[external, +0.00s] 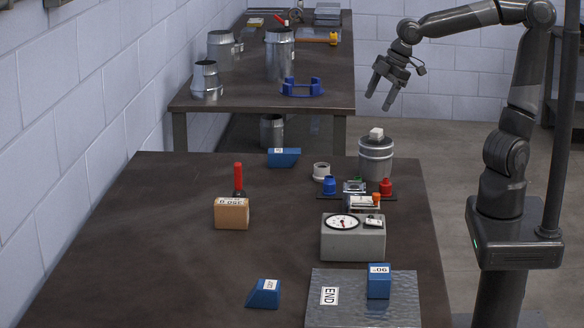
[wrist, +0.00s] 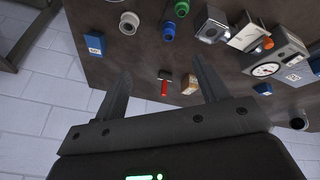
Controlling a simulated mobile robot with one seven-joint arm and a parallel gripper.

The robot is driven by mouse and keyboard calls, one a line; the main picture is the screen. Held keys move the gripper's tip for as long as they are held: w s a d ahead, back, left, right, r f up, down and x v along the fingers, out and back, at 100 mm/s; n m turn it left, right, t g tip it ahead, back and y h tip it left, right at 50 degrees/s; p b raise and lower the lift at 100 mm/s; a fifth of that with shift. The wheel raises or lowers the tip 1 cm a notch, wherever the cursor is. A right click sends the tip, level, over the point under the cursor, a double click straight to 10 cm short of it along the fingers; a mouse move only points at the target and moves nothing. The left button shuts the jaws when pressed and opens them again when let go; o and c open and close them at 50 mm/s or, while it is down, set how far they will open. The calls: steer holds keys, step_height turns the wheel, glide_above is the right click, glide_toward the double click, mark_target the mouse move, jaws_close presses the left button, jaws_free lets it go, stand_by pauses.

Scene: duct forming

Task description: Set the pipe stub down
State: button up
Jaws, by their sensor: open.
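My gripper (external: 379,97) is open and empty, held in the air above the far right of the near table. In the wrist view its two fingers (wrist: 160,80) stand wide apart with nothing between them. A short pale hollow ring (external: 321,170), which looks like a pipe stub, rests upright on the table; the wrist view also shows it (wrist: 129,23). A ribbed metal cylinder (external: 376,160) with a small white block on top stands near the right edge. I cannot tell for certain which is the pipe stub. My gripper touches neither.
Blue (external: 329,186) and red (external: 385,187) caps stand close by, with a gauge box (external: 353,238) nearer. A red-handled tool (external: 238,178), a brown block (external: 231,214) and blue blocks (external: 284,157) lie around. The table's left front is clear. A second table (external: 320,92) stands behind.

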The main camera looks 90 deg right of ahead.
steer(key=w+d+f+n+h, duration=0.45)
steer(key=w+f+n, duration=0.35)
steer(key=w+n, duration=0.25)
step_height(320, 180, up, 19)
steer(key=n+t+h, duration=0.3)
steer(key=n+t, duration=0.4)
steer(key=n, duration=0.6)
glide_toward(317, 170)
steer(key=shift+y, duration=0.35)
steer(key=d, duration=0.1)
steer(key=w+d+f, duration=0.1)
steer(key=d, duration=0.2)
steer(key=shift+w+f, duration=0.35)
steer(key=shift+w, duration=0.05)
steer(key=shift+w+f, duration=0.1)
steer(key=shift+f, duration=0.1)
steer(key=shift+x, duration=3.7)
steer(key=shift+c, duration=0.5)
